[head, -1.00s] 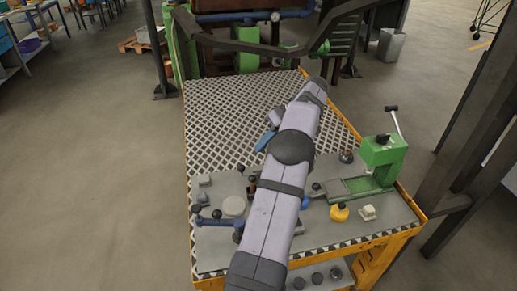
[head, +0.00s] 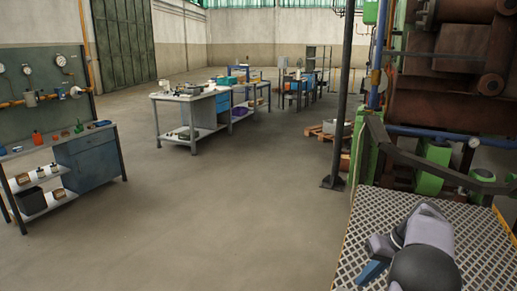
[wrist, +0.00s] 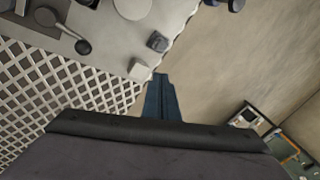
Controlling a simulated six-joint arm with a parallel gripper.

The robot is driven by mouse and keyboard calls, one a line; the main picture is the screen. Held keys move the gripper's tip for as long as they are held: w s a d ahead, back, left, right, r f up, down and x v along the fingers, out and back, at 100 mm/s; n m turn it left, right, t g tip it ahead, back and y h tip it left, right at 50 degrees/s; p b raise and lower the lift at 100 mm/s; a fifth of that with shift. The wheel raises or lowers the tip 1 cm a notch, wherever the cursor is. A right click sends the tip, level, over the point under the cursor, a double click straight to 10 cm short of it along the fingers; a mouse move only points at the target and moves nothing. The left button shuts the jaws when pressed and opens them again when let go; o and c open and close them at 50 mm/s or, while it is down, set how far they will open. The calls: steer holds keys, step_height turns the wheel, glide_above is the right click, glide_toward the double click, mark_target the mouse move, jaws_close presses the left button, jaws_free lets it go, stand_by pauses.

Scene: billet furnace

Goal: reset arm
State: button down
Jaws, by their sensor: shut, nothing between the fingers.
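My gripper shows in the wrist view (wrist: 160,98) as two dark blue fingers closed together with nothing between them. The fingers hang over the edge of the bench, beside the patterned plate and bare floor. In the head view, part of my arm is at the bottom right, over the diamond-patterned bench top (head: 478,240), with a blue finger piece (head: 372,272) low at its left. The rest of my arm is cut off by the frame.
In the wrist view, small grey blocks (wrist: 157,41) and a dark round-ended lever (wrist: 83,46) are on the bench near the fingers. In the head view, a workbench with gauges (head: 88,165) stands left, tables (head: 190,95) behind. A dark post (head: 338,110) stands left of the furnace. Open floor lies between.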

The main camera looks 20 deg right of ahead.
steer(key=a+r+n+g+h+p, duration=0.1)
steer(key=a+g+p, duration=0.15)
steer(key=a, duration=1.65)
steer(key=s+a+f+n+h+p, duration=0.1)
steer(key=s+a+n+h+p, duration=0.1)
steer(key=s+a, duration=1.2)
steer(key=shift+a+f+n+g+p, duration=0.3)
steer(key=shift+a+n+p, duration=0.2)
steer(key=shift+p, duration=0.2)
